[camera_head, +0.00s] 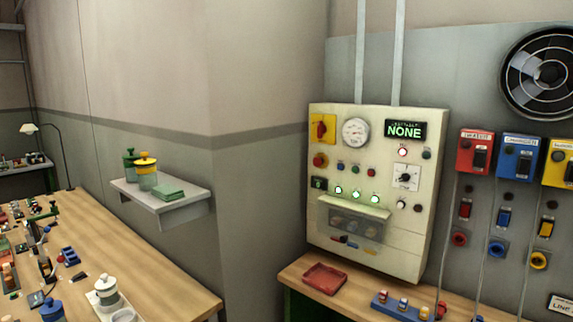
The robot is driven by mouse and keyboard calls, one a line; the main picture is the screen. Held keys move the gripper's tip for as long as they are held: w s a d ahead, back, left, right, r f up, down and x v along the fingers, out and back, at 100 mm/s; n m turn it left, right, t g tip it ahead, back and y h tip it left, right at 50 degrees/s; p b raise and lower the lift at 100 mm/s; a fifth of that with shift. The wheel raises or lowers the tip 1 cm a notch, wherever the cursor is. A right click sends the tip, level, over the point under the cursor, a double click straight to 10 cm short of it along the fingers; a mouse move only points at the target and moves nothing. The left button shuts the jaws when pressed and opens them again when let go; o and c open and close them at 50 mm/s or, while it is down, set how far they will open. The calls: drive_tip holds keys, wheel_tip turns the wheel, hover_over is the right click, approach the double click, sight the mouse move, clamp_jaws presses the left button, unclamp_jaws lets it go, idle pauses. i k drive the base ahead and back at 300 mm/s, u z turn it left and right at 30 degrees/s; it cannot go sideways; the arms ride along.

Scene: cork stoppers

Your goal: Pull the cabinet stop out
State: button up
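The cream control cabinet (375,237) hangs on the wall right of centre. A round red knob (320,160), which looks like the cabinet stop, sits at the left of its front, below a red rotary switch on a yellow plate (322,128). The knob is too small here to tell whether it is pressed in or out. The cabinet display (404,130) reads "NONE" in green. My gripper is not in view.
Red, blue and yellow boxes (476,152) hang right of the cabinet, with cables below. A wooden bench (300,270) under the cabinet holds a red tray (325,279) and a blue rack (400,308). A wall shelf (183,204) and a cluttered table (150,275) lie left.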

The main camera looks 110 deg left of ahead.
sight(317, 162)
drive_tip(key=u, duration=1.95)
drive_tip(key=i, duration=1.15)
drive_tip(key=u, duration=3.35)
